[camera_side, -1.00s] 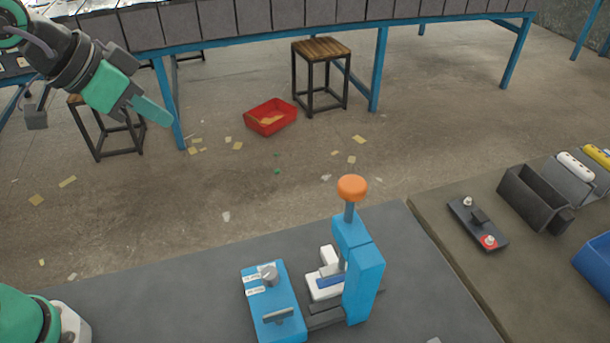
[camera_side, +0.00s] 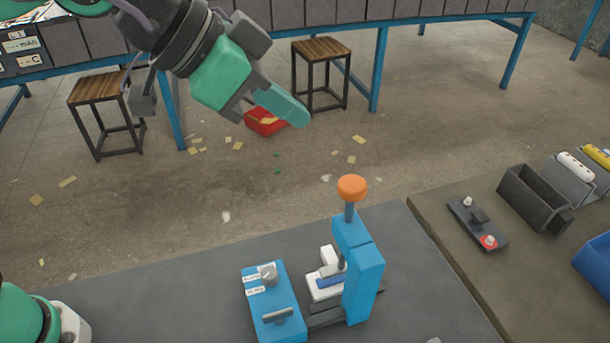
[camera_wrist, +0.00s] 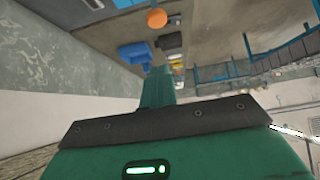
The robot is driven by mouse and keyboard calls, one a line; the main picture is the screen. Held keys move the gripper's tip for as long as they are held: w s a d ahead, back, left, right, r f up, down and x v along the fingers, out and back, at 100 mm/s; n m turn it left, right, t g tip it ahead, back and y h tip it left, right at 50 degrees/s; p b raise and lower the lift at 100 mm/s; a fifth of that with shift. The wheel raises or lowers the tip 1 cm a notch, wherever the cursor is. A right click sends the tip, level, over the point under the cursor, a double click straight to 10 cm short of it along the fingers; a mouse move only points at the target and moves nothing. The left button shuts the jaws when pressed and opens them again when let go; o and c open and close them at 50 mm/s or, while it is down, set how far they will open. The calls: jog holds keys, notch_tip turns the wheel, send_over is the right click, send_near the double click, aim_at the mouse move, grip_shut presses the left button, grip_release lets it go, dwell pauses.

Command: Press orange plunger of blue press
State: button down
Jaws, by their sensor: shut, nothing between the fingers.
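The blue press (camera_side: 365,282) stands upright on the dark work surface in the side view. Its orange plunger (camera_side: 352,187) is a round knob on top of a grey rod, raised above the blue body. The knob also shows near the top of the wrist view (camera_wrist: 157,18). In the wrist view my shut fingers (camera_wrist: 157,88) point toward the knob.
A blue fixture with a grey knob (camera_side: 270,305) stands left of the press. On the right bench are a small dark block with terminals (camera_side: 477,222), a dark open box (camera_side: 533,200) and a blue bin (camera_side: 597,262). The air around the knob looks clear.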

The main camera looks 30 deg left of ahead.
jog(key=shift+f, duration=0.1)
send_over(357, 182)
jog(key=s+a, duration=0.2)
notch_tip(357, 182, down, 7)
jog(key=shift+f, duration=1.95)
jog(key=shift+f, duration=0.1)
